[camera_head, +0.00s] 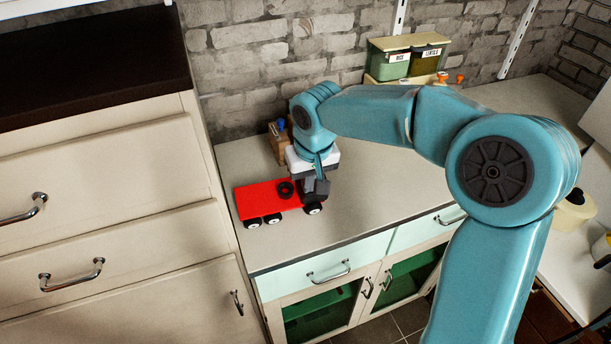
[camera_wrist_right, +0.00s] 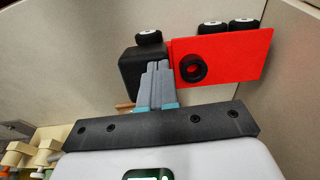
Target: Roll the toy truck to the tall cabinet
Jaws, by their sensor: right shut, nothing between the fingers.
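The toy truck (camera_head: 262,201) has a flat red bed, a dark cab and black wheels with white hubs. It stands upright on the counter, its red rear end close to the tall cabinet (camera_head: 120,190) on the left. In the right wrist view the red bed (camera_wrist_right: 232,55) and the black cab (camera_wrist_right: 140,72) show. My right gripper (camera_head: 318,192) is at the cab end of the truck, its fingers (camera_wrist_right: 157,75) shut together with nothing between them. They overlap the cab in the wrist view; whether they touch it I cannot tell. My left gripper is not in view.
The counter (camera_head: 385,195) is clear to the right of the truck. A wooden block with a blue item (camera_head: 278,145) stands behind it by the brick wall. Green and brown containers (camera_head: 408,60) stand at the back. Mint drawers (camera_head: 330,268) are below the counter edge.

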